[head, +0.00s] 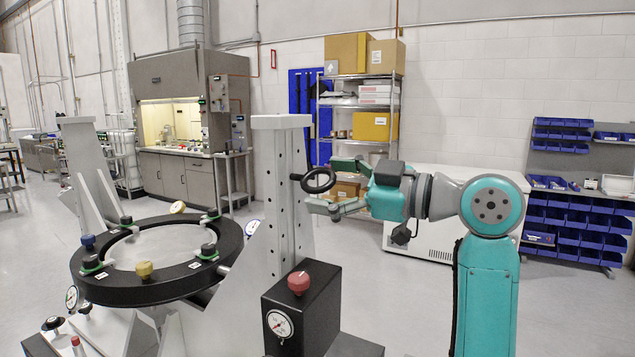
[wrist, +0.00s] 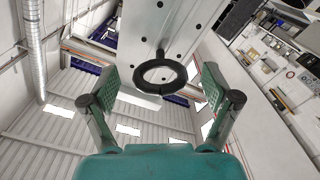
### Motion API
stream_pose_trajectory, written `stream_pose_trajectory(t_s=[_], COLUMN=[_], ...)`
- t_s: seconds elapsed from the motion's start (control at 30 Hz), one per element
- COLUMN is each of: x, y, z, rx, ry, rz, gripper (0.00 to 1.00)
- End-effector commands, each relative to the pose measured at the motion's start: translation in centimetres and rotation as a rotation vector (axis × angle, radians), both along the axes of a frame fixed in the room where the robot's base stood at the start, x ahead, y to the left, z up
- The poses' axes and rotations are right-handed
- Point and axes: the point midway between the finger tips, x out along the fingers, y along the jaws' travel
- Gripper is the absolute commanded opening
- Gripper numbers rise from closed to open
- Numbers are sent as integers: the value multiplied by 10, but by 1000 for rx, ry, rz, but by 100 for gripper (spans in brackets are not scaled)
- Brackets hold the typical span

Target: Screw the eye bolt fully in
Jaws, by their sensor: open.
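The eye bolt is a black ring (head: 318,180) on a short shank at the upper part of the grey upright post (head: 282,150). In the wrist view the ring (wrist: 143,76) faces me, with its shank running up into the post (wrist: 165,25). My gripper (head: 335,184) is at the ring's right side in the head view, with its fingers above and below it. In the wrist view my gripper (wrist: 160,88) is open, one finger on each side of the ring with gaps between. How deep the thread sits is hidden.
A black ring fixture (head: 155,283) with yellow and black knobs lies left of the post. A white chest (head: 430,240) and a shelf rack (head: 372,110) stand behind.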

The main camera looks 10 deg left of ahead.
Motion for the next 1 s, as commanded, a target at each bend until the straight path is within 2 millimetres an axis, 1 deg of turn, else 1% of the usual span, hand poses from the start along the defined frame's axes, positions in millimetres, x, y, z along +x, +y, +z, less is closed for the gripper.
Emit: stream_pose_trajectory(t_s=[0.03, 0.2, 0.53, 0.57, 0.6, 0.67, 0.7, 0.77, 0.8, 1.0], x=[2, 6, 7, 7, 7, 7, 7, 7, 7, 7], y=[6, 17, 19, 19, 19, 19, 19, 19, 19, 19], z=[0, 0, 0, 0, 0, 0, 0, 0, 0, 0], rx=[0, 2, 1, 1, 1, 1, 1, 1, 1, 4], ry=[1, 0, 1, 1, 1, 1, 1, 1, 1, 8], rz=[2, 0, -1, -1, -1, -1, -1, -1, -1, -1], gripper=[88, 88, 88, 80, 70, 55, 45, 30, 28, 28])
